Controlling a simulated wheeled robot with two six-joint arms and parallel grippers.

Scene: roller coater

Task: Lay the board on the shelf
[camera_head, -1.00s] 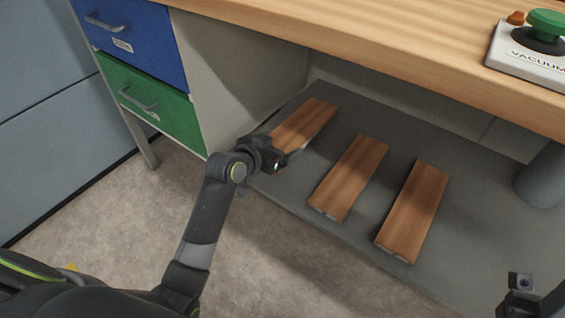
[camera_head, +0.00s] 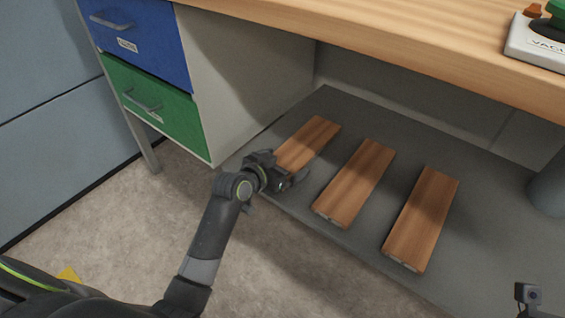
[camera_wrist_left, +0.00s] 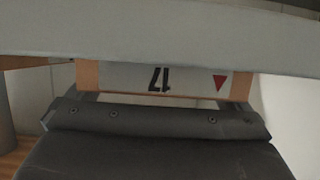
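A brown wooden board (camera_head: 310,140) lies flat on the grey lower shelf (camera_head: 345,112) at the left of a row of boards. My left gripper (camera_head: 284,172) is at its near end, with its fingers spread apart on either side of the board end. In the left wrist view the board's end face (camera_wrist_left: 165,80) shows a white label with an upside-down 17 and a red triangle. The dark body of my gripper fills the bottom there. Only a small part of my right wrist shows at the bottom right; its fingers are out of frame.
Two more boards lie to the right, a middle one (camera_head: 355,184) and a right one (camera_head: 422,220), with gaps between them. A cabinet with a blue drawer (camera_head: 135,40) and a green drawer (camera_head: 155,105) stands left. The wooden worktop (camera_head: 400,45) overhangs the shelf.

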